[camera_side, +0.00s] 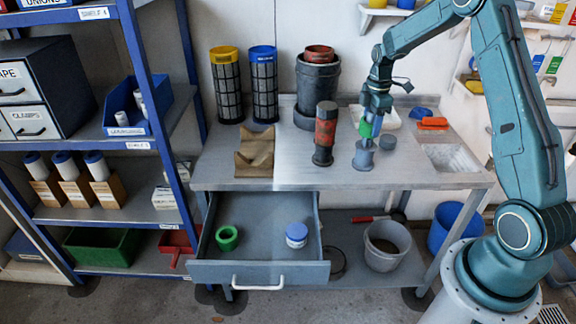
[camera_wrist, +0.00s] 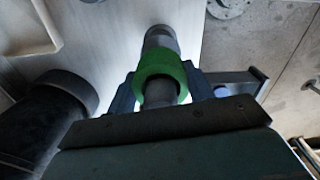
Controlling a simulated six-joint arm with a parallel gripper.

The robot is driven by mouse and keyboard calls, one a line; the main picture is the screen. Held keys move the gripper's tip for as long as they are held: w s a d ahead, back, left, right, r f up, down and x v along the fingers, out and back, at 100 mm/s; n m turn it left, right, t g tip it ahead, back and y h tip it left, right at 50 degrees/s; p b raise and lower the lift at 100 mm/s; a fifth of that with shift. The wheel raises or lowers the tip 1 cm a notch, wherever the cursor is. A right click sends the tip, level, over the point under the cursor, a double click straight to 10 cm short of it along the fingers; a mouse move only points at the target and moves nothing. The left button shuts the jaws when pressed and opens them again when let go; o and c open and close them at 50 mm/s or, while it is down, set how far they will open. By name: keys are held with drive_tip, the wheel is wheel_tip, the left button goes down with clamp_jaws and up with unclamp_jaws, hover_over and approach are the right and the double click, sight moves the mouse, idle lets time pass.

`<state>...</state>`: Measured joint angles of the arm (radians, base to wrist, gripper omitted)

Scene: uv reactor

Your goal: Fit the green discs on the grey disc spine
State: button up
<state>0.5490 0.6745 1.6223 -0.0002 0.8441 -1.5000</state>
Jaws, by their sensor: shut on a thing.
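My gripper (camera_side: 370,112) is shut on a thick green disc (camera_side: 366,130), one finger on each side of it. In the wrist view my gripper (camera_wrist: 162,86) holds the same green disc (camera_wrist: 153,64). The grey disc spine (camera_side: 363,157) stands upright on the workbench under it, with a wide round base. In the wrist view a grey post (camera_wrist: 160,97) shows in the disc's opening, so the disc appears to be around the spine. How deep it sits is hard to tell. Another green disc (camera_side: 227,238) lies in the open drawer.
A red and black cylinder (camera_side: 325,135) stands close left of the spine. A short grey cylinder (camera_side: 388,143) is just right of it. The open drawer (camera_side: 260,272) also holds a blue-topped white jar (camera_side: 297,235). Tall filter cages and a brown block occupy the bench's left.

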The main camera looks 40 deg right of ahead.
drive_tip(key=shift+f, duration=1)
drive_tip(key=o, duration=1.1)
drive_tip(key=shift+c, duration=0.2)
wheel_tip(320, 180, up, 13)
drive_tip(key=shift+r, duration=0.4)
drive_tip(key=shift+a, duration=0.1)
